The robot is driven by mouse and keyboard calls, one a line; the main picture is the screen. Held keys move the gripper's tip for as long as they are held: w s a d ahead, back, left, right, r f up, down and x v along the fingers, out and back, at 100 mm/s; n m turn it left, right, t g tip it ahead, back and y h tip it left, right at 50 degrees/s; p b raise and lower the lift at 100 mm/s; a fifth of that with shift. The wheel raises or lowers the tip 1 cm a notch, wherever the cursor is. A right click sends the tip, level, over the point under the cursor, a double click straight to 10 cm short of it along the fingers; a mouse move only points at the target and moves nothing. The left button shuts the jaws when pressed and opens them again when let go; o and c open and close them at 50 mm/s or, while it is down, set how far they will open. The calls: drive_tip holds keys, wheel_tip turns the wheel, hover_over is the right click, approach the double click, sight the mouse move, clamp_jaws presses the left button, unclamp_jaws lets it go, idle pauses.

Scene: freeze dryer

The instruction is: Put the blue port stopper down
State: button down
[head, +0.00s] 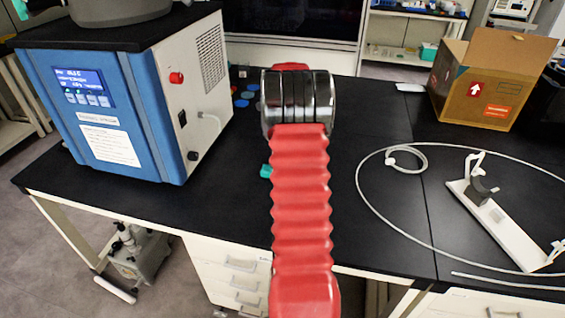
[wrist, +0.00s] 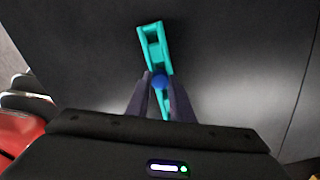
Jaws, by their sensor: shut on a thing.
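My gripper (wrist: 161,84) is in the wrist view, its two dark fingers shut on the blue port stopper (wrist: 159,81). Only the stopper's rounded blue top shows between the fingertips. A teal piece (wrist: 154,47) with raised sides lies on the black bench just beyond the fingertips. I cannot tell whether the stopper touches the bench or the teal piece. In the head view, my red arm hides the gripper and the stopper; a bit of teal (head: 266,171) shows left of the arm.
The blue-and-white freeze dryer (head: 150,100) stands on the bench (head: 375,120) at left. Several blue discs (head: 242,102) lie beside it. At right are a white tube (head: 362,190), a white stand (head: 505,228) and a cardboard box (head: 485,85).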

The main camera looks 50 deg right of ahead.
drive_tip(key=shift+f, duration=1.2)
drive_tip(key=c, duration=1.6)
unclamp_jaws()
drive_tip(key=shift+o, duration=0.2)
drive_tip(key=shift+r, duration=0.1)
wheel_tip(320, 180, up, 12)
drive_tip(key=shift+w, duration=0.1)
